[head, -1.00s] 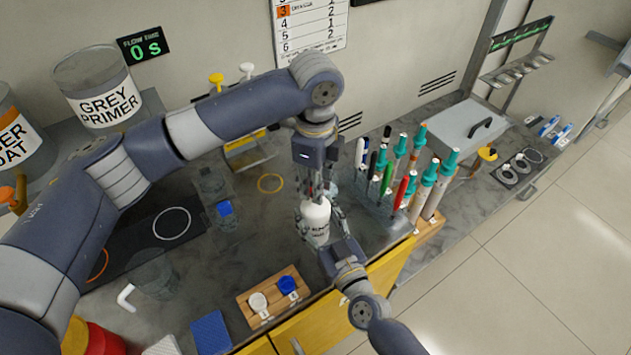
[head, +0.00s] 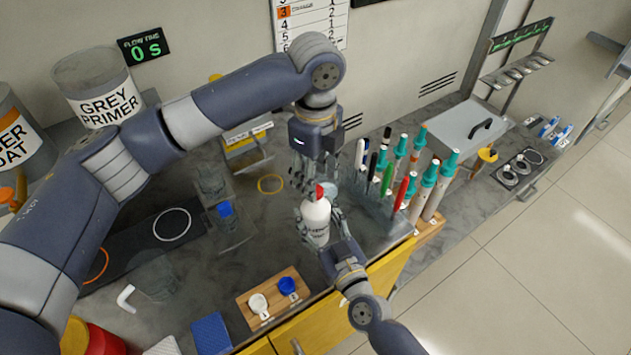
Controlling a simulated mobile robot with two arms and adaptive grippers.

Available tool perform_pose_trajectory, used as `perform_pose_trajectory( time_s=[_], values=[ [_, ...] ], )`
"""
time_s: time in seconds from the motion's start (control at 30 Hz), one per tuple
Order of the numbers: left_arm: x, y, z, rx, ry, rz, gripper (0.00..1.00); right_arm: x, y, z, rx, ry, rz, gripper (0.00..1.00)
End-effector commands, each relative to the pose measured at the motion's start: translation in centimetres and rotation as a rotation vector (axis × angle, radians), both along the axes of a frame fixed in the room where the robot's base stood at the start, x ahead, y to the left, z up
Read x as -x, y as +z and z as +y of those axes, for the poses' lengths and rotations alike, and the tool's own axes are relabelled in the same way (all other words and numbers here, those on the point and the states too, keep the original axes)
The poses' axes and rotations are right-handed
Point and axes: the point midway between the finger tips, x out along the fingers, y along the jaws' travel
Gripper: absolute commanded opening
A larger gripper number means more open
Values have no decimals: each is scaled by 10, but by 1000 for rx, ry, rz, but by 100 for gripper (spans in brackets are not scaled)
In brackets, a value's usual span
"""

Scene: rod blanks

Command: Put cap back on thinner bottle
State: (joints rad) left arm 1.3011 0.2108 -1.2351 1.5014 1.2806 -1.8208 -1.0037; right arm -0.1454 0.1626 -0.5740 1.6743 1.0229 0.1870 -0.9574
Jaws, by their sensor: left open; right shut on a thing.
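The thinner bottle (head: 316,213) is white with dark lettering and stands upright near the counter's front edge in the head view. A red cap (head: 320,190) shows on its top; I cannot tell whether it is fully seated. My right gripper (head: 318,228) comes from the front and is shut around the bottle's body. My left gripper (head: 313,178) points down just above the bottle, its fingers open around and above the cap level. The bottle's lower part is partly hidden by the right gripper.
A rack of markers and teal-topped tubes (head: 428,185) stands close to the right. A wooden block (head: 272,312) with white and blue caps lies at the front left. A clear container with a blue part (head: 225,210) stands to the left. An orange ring (head: 270,184) marks bare counter.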

Motion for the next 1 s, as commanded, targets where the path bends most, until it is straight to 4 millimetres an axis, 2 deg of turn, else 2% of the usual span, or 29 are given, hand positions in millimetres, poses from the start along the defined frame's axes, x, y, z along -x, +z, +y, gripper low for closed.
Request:
perform_pose_trajectory(
  time_s=[0.03,0.2,0.4,0.57,0.83,0.87,0.93,1.0],
  values=[
    [-1,12,-1,2,0,-5,47,0,0,0,0,0,1,0],
    [-1,49,0,1,1,-4,47,0,0,0,0,0,1,0],
    [-1,80,0,0,0,-2,47,0,0,0,0,0,1,0],
    [0,90,0,-1,-1,-1,47,0,0,0,0,0,1,0],
    [0,92,0,-1,0,-1,47,0,0,0,0,0,1,0],
    [0,91,0,-1,0,-1,47,0,0,0,0,0,1,57],
    [0,91,0,-1,0,-1,47,0,0,0,0,0,1,73],
    [0,91,0,-1,0,-1,47,0,0,0,0,0,1,76]
  ],
)
